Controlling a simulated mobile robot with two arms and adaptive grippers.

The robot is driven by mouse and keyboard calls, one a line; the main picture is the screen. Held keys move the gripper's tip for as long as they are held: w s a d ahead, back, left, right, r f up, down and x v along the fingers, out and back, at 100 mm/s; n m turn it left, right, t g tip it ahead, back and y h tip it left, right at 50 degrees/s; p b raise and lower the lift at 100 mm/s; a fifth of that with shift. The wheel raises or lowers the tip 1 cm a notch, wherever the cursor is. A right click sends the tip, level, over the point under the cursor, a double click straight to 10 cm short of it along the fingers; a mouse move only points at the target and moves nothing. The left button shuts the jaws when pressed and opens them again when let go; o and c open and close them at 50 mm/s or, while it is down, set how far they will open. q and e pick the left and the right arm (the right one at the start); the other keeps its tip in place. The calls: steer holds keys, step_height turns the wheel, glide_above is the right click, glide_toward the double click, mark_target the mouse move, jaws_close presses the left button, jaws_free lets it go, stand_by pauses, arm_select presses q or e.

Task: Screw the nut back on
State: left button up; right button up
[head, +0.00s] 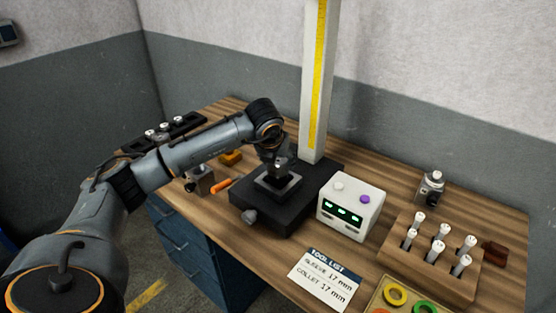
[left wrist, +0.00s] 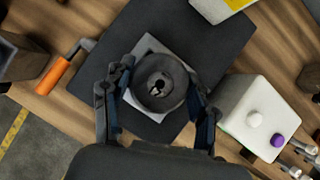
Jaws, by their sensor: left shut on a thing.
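The nut (left wrist: 160,82) is a round dark grey ring with a central opening, seen from above in the left wrist view. It sits over a square grey block (left wrist: 146,46) on the black base (head: 240,196). My left gripper (head: 279,164) is shut on the nut, one finger on each side; the fingers also show in the left wrist view (left wrist: 160,90). In the head view the gripper hides most of the nut. The holder under the nut is hidden, and I cannot tell how far the nut is threaded. My right gripper is not in view.
A white column (head: 314,90) with a yellow scale rises behind the base. A white box (head: 350,207) with green displays stands to its right. An orange-handled tool (left wrist: 57,74) lies left. A wooden rack (head: 405,266) holds several pale-topped pieces. A tool-list card (head: 325,280) lies in front.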

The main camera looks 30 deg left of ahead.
arm_select(q)
steer(key=shift+a+f+m+h+b, duration=0.15)
steer(key=shift+m+h+b, duration=0.25)
steer(key=shift+m+b, duration=0.4)
steer(key=shift+m+h, duration=0.4)
steer(key=shift+m, duration=0.4)
steer(key=m+h, duration=0.1)
steer(key=m, duration=0.2)
steer(key=shift+h+b, duration=0.3)
steer(key=shift+h, duration=0.1)
steer(key=shift+m+g+h, duration=0.4)
steer(key=shift+m+h, duration=0.4)
steer(key=shift+m, duration=1.1)
steer(key=o, duration=1.3)
steer(key=shift+o, duration=0.2)
steer(key=shift+r, duration=0.3)
steer(key=v, duration=1.1)
steer(key=shift+s+r, duration=0.25)
steer(key=shift+r, duration=0.05)
